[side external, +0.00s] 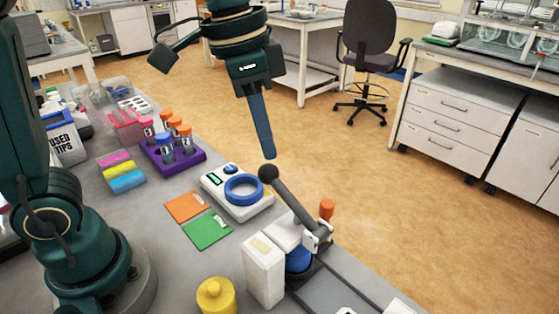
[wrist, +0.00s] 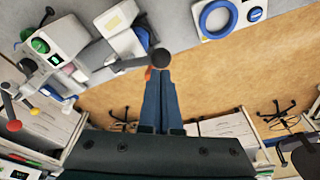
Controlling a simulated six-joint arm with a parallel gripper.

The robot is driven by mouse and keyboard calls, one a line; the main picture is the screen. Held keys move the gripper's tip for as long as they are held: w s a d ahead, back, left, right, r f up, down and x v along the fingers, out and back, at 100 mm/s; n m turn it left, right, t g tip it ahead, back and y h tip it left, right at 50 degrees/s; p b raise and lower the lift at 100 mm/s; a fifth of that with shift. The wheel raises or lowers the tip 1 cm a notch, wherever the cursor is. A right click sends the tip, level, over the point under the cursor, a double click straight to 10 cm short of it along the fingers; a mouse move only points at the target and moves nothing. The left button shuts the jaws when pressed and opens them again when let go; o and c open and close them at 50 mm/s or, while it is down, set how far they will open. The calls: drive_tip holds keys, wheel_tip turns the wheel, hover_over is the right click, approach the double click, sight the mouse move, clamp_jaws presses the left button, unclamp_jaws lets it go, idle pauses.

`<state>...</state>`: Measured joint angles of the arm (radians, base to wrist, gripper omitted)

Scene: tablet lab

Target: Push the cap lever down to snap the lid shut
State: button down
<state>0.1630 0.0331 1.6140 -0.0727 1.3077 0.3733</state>
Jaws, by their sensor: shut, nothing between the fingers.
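The capping device (side external: 264,272) is a white block with a blue part under a white head, at the table's front edge. Its dark grey cap lever (side external: 296,205) is raised, slanting up and left to a round black ball knob (side external: 268,173). My gripper (side external: 268,155) points down with its blue fingers shut and empty, the tips just above the knob. In the wrist view the lever (wrist: 130,64) runs to the knob (wrist: 160,58), right at the fingertips (wrist: 159,72). I cannot tell whether they touch. The lid itself cannot be made out.
A white device with a blue ring (side external: 244,190) stands behind the capper. A purple tube rack (side external: 172,160), orange (side external: 185,207) and green (side external: 207,231) cards, and a yellow jar (side external: 216,296) are to the left. An orange knob (side external: 327,208) stands beside the lever. Beyond is open floor.

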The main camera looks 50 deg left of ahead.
sight(265, 165)
drive_tip(key=shift+x, duration=0.95)
idle(0.5)
drive_tip(key=shift+s+a+f, duration=0.15)
drive_tip(key=shift+a+f, duration=0.15)
drive_tip(key=shift+f, duration=0.5)
idle(0.7)
drive_tip(key=shift+d+r, duration=0.2)
drive_tip(key=shift+r, duration=0.95)
drive_tip(key=shift+r, duration=0.15)
